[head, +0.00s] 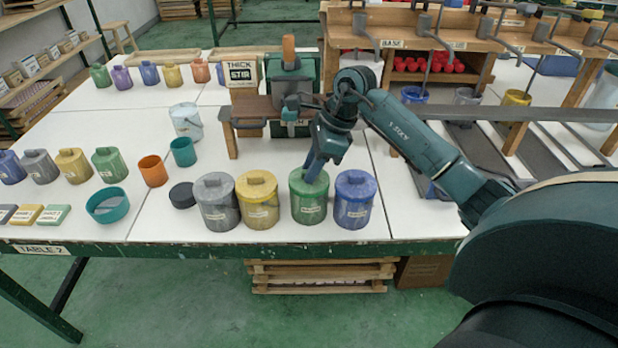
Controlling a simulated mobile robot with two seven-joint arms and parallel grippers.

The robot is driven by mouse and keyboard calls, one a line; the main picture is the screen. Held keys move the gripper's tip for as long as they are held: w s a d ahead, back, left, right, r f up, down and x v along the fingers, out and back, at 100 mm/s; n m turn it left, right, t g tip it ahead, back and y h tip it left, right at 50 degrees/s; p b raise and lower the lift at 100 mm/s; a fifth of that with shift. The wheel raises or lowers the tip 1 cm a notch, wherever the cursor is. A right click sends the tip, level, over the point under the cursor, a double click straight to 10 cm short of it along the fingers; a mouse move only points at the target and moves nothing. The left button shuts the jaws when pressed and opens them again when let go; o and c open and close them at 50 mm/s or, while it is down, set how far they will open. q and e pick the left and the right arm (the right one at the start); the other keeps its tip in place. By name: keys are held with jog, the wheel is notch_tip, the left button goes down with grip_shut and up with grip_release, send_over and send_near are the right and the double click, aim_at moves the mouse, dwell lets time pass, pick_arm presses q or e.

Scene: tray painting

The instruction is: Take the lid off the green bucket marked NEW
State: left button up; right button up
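A green bucket (310,205) with its lid (299,180) on stands in the front row of the table. It carries a pale label too small to read. My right gripper (314,172) points down at the top of this lid, from behind and slightly right. Its fingers hide the lid's handle, so whether they are closed around it cannot be told. Another lidded green bucket (110,166) stands at the left, and a small green one (101,76) at the back left. My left gripper is not in view.
A grey bucket (215,205) and a yellow bucket (257,204) stand left of the green one, a blue bucket (354,203) close on its right. A wooden stand with a stir sign (242,72) is behind. White tabletop is free around the orange cup (152,171).

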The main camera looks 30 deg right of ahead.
grip_shut()
jog(key=shift+r, duration=0.1)
